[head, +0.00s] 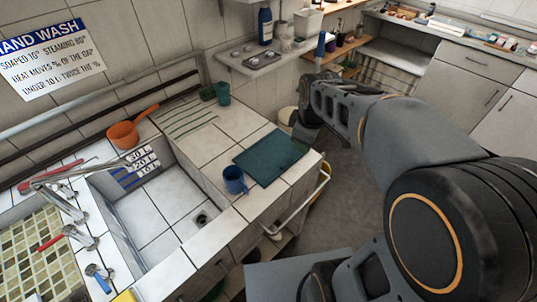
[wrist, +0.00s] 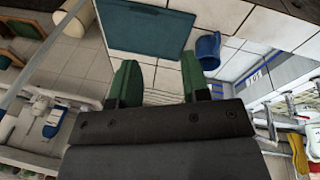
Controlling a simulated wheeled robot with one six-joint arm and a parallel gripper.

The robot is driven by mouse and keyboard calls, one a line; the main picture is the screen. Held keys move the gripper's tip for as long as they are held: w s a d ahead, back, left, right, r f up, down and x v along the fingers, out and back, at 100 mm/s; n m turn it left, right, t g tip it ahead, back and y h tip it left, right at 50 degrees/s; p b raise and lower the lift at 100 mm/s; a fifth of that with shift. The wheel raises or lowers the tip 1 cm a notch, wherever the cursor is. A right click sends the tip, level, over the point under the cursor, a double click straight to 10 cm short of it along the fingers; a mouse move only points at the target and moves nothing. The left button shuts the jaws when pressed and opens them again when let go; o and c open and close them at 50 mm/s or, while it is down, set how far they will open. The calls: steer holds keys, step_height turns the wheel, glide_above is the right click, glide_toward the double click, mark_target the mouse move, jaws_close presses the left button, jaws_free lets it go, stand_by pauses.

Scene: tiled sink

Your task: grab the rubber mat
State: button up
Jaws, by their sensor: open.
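The rubber mat (head: 271,157) is a dark teal rectangle. It lies flat on the white tiled counter to the right of the sink, close to the counter's right edge. In the wrist view the mat (wrist: 150,27) is at the top, beyond the fingertips. My gripper (wrist: 160,75) has two green fingers spread apart with nothing between them. It is apart from the mat. In the head view my arm comes in from the right and its end is just right of the mat; the fingertips are hard to make out there.
A blue mug (head: 235,180) stands by the mat's left corner, and it also shows in the wrist view (wrist: 208,50). A rail (head: 305,203) runs along the counter front. The sink basin (head: 160,215) is left. A green cup (head: 222,93) stands at the back.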

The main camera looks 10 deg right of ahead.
steer(key=w+f+n+g, duration=0.1)
steer(key=w+f+n, duration=0.2)
steer(key=w+n, duration=0.3)
steer(key=n+g, duration=0.1)
steer(key=n, duration=0.7)
glide_above(287, 161)
step_height(287, 161, down, 14)
steer(key=shift+f+p, duration=0.15)
steer(key=shift+p, duration=0.2)
steer(key=shift+f+p, duration=0.8)
steer(key=shift+f, duration=2.3)
jaws_close()
